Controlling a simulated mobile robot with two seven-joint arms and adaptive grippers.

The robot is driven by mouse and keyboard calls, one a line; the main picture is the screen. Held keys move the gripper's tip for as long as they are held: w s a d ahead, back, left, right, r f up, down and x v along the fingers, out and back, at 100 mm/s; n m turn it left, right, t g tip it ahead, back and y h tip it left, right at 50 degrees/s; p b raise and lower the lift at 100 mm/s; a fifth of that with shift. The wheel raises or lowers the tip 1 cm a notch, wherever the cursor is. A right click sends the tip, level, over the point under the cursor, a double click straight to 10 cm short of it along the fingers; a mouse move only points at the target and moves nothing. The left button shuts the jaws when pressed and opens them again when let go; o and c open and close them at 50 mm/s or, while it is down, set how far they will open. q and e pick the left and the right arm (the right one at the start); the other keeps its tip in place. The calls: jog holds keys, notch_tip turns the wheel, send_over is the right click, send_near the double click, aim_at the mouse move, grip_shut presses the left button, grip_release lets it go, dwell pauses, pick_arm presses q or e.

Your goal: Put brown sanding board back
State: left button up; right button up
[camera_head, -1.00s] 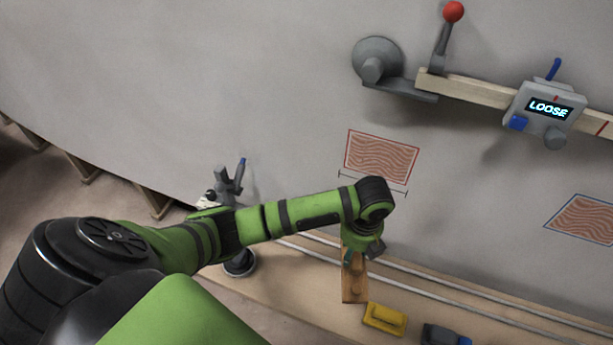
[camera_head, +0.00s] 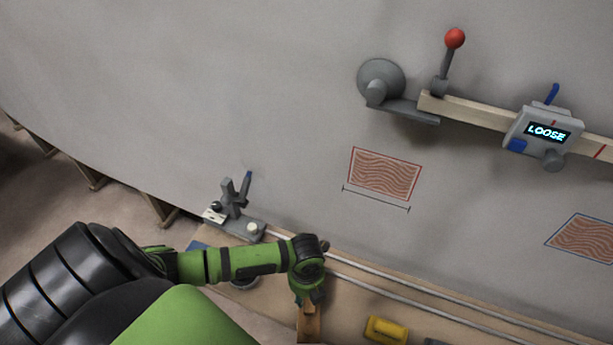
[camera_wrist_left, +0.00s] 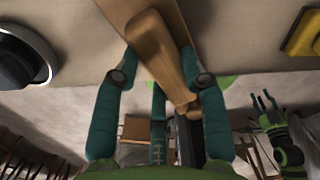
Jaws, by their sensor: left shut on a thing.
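The brown sanding board (camera_head: 309,325) is a wooden board with a raised handle, at the bottom of the head view over the bench. My left gripper (camera_head: 308,298) is above it and shut on its handle. In the left wrist view, the board (camera_wrist_left: 177,18) runs up from between the teal fingers of the left gripper (camera_wrist_left: 163,82), which press on the handle from both sides. I cannot tell whether the board touches the bench. My right gripper (camera_wrist_left: 268,105) is small at the right of the wrist view, its fingers apart and empty.
A yellow block (camera_head: 387,329) lies on the bench (camera_head: 350,312) right of the board. Grey rails (camera_head: 400,289) run behind it. A grey fixture with a blue handle (camera_head: 235,208) stands left. A LOOSE-display clamp (camera_head: 545,130) and red-knobbed lever (camera_head: 454,40) are on the hull.

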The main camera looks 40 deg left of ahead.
pick_arm(q)
jog(key=shift+f, duration=0.8)
jog(key=shift+f, duration=0.2)
jog(key=o, duration=1.1)
jog(key=shift+c, duration=0.2)
jog(key=shift+r, duration=0.1)
notch_tip(320, 180, up, 12)
jog(key=shift+p, duration=0.45)
jog(key=shift+r, duration=0.1)
